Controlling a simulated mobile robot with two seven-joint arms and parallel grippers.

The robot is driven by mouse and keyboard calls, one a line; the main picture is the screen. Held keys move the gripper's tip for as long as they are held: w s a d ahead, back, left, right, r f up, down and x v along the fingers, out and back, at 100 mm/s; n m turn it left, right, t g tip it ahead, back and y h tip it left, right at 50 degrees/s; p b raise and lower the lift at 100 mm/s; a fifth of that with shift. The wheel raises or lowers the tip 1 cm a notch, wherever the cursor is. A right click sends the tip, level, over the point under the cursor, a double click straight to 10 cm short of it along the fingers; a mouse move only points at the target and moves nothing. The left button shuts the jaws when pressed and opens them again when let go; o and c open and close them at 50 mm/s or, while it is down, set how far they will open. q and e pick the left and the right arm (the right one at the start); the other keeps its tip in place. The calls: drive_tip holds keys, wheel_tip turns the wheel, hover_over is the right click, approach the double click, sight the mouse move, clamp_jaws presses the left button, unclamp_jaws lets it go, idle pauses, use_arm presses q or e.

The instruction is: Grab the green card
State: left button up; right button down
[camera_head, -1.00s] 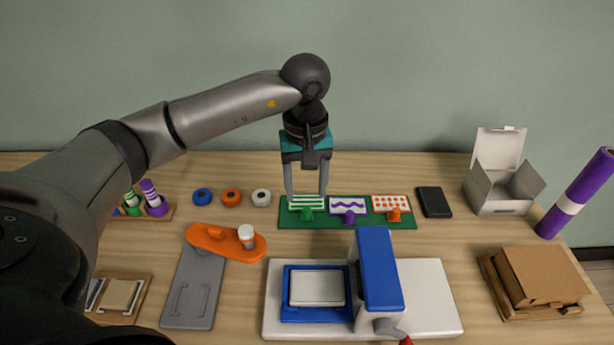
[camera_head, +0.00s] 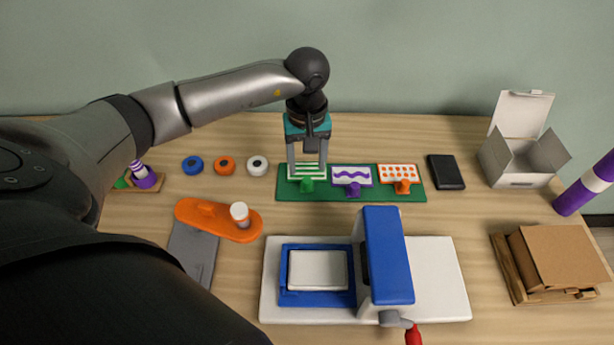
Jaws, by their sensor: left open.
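The green card (camera_head: 306,172), white with green stripes, stands at the left end of a green board (camera_head: 373,193), in a green holder (camera_head: 307,185). My left gripper (camera_head: 307,174) is open, its fingers pointing down at either side of the striped card. Whether the fingers touch the card or the board cannot be told. My right gripper is not in view.
A purple-wave card (camera_head: 351,173) and an orange-dot card (camera_head: 398,172) stand to the right on the same board. A white and blue press (camera_head: 440,280) is in front. Blue, orange and white rolls (camera_head: 257,165) lie left. A black box (camera_head: 445,172) lies right.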

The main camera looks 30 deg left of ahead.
sight(307, 180)
use_arm(q)
drive_tip(key=shift+f, duration=0.25)
drive_tip(key=f, duration=0.3)
drive_tip(key=f+b, duration=0.1)
drive_tip(key=shift+s+d+f, duration=0.2)
drive_tip(key=shift+s+f, duration=0.05)
drive_tip(key=shift+s, duration=0.05)
drive_tip(key=shift+f, duration=0.2)
drive_tip(key=c, duration=0.5)
clamp_jaws()
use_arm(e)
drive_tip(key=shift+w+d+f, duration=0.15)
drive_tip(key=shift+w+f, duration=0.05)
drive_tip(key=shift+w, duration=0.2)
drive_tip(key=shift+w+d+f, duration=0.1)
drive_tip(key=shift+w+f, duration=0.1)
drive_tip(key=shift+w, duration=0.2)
